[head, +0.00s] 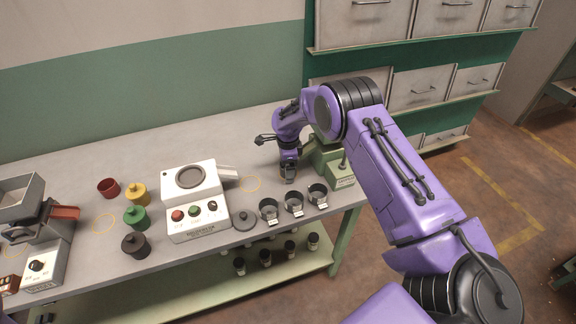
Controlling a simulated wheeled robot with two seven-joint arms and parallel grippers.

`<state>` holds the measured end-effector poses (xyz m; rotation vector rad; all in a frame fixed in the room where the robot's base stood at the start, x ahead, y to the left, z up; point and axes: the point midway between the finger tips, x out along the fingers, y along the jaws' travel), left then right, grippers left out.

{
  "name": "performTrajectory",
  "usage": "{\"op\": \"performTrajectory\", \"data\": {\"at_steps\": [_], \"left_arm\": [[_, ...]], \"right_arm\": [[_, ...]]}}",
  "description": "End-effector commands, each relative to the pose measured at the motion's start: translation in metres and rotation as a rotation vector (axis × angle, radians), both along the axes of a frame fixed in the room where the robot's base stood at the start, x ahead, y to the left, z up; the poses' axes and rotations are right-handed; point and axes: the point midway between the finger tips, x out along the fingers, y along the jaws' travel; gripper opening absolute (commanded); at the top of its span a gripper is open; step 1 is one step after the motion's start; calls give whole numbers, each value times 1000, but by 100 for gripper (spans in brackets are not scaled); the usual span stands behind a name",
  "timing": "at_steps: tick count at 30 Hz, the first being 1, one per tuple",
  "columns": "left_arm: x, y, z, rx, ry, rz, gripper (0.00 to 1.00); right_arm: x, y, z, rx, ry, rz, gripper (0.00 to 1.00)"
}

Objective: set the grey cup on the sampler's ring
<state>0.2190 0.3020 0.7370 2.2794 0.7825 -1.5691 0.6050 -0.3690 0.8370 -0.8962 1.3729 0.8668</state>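Three open grey cups with white tags stand in a row at the table's front edge: a left one (268,209), a middle one (293,203) and a right one (317,194). A white machine (200,222) with coloured buttons has a chute on its right. A thin yellow ring (250,184) lies on the table by that chute, with nothing on it. The label is too small to tell which machine is the sampler. My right gripper (289,177) points down behind the cups, beside a green machine; its fingers are too small to read. My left gripper is out of view.
A red open cup (108,188) and lidded yellow (136,194), green (136,218) and dark (135,244) pots stand left of the white machine. A dark lid (243,220) lies by the cups. The green machine (336,168) stands at right. The table's back is clear.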

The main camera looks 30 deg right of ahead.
Motion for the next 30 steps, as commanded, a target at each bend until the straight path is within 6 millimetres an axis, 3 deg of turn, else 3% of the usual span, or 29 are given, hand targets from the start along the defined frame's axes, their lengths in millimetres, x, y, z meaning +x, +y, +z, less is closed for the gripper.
{"op": "performTrajectory", "data": {"at_steps": [8, 21, 25, 30], "left_arm": [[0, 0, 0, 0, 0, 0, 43], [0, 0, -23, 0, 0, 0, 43], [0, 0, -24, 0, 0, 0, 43], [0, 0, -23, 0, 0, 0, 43]], "right_arm": [[1, 0, 7, 0, -2, 0, 90], [-2, 1, 107, -1, -3, -1, 90], [-2, 1, 121, 1, -1, -1, 90], [-3, 1, 124, 0, 1, -1, 90]]}}
